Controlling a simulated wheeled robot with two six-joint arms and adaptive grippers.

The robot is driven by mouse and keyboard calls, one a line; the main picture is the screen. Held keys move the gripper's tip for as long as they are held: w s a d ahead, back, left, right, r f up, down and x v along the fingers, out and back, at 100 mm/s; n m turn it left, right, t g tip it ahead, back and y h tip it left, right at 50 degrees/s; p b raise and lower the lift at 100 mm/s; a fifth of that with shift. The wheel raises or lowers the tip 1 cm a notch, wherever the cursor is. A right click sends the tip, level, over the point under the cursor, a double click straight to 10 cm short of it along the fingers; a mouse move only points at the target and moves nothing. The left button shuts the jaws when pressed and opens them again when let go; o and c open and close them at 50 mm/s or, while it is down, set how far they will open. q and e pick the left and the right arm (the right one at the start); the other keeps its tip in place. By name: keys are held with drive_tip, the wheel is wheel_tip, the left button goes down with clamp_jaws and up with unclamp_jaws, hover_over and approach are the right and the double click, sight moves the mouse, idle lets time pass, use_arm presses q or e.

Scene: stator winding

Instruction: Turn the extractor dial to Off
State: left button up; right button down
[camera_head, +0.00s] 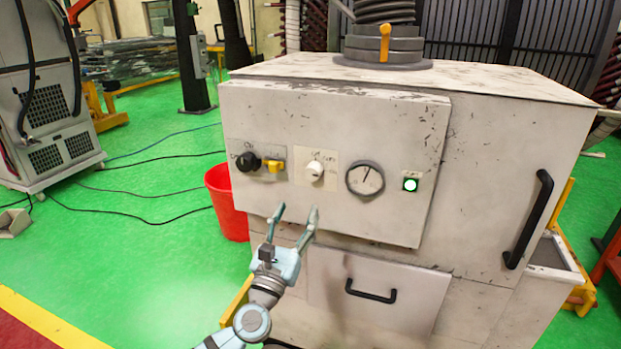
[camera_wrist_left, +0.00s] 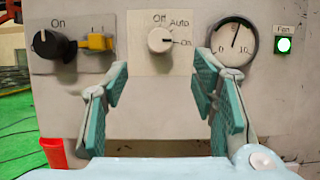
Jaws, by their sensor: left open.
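The extractor dial (camera_head: 314,172) is a white knob on a pale plate on the front of the grey cabinet. In the left wrist view the dial (camera_wrist_left: 160,40) has Off above it, Auto at its upper right and On at its right. Its dark mark seems to point right, towards On. My left gripper (camera_head: 297,210) is open and empty, below and in front of the dial. In the left wrist view its fingers (camera_wrist_left: 160,78) stand apart on either side below the dial, touching nothing. My right gripper is not in view.
Left of the dial are a black knob (camera_head: 248,161) and a yellow lock tab (camera_head: 273,166). Right of it are a round gauge (camera_head: 365,179) and a lit green Fan button (camera_head: 410,185). A drawer handle (camera_head: 371,293) juts out below. A red bucket (camera_head: 226,204) stands at the left.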

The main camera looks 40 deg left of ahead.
sight(312, 178)
use_arm(q)
drive_tip(key=p+x, duration=0.1)
drive_tip(key=x, duration=0.8)
drive_tip(key=shift+w, duration=0.1)
drive_tip(key=shift+w+a+r, duration=0.15)
drive_tip(key=shift+w+a, duration=0.05)
drive_tip(key=shift+w, duration=0.3)
drive_tip(key=shift+c, duration=0.3)
drive_tip(key=c, duration=1.1)
